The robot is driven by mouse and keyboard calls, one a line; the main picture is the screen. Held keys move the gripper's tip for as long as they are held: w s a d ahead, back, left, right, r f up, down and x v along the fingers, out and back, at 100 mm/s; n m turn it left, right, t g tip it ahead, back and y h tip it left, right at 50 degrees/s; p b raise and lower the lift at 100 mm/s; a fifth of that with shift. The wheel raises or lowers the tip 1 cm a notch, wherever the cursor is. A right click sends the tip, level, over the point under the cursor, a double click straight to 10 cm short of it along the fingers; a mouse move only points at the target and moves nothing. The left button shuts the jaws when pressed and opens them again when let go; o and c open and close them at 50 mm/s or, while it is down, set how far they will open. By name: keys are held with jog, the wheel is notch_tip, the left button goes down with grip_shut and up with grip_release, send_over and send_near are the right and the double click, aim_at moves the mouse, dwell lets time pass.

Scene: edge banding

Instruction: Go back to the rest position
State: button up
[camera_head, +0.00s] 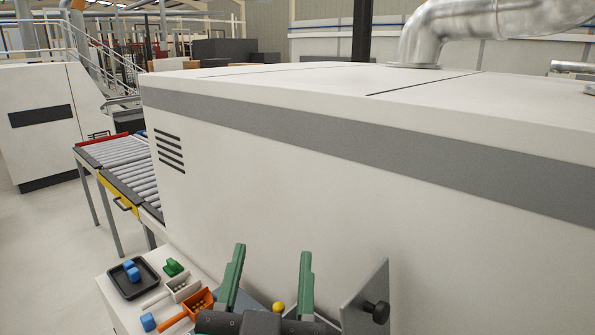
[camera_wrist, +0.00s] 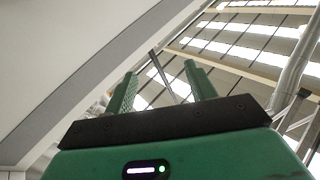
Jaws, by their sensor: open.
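My gripper (camera_head: 270,275) shows at the bottom middle of the head view, with its two green fingers spread apart and pointing up. Nothing sits between the fingertips. In the wrist view my gripper (camera_wrist: 160,80) is also open and empty, with the ceiling and the machine's side beyond it. The gripper is in front of the large white machine (camera_head: 290,190), and a gap between them cannot be judged.
A bench (camera_head: 112,290) at lower left holds a black tray (camera_head: 121,285) with blue pieces, a green piece (camera_head: 174,267), a white scoop (camera_head: 184,286) and an orange scoop (camera_head: 199,303). A yellow ball (camera_head: 278,307) and grey bracket (camera_head: 367,300) are near the gripper. A roller conveyor (camera_head: 130,178) stands left.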

jog(key=s+d+r+n+t+p, duration=0.2)
jog(key=s+d+r+t+p, duration=0.2)
jog(key=s+r, duration=0.7)
notch_tip(320, 180, up, 14)
jog(key=w+y+p, duration=0.1)
jog(key=w+p, duration=0.1)
jog(key=p, duration=1)
jog(key=shift+a+f, duration=0.15)
jog(key=shift+a, duration=0.2)
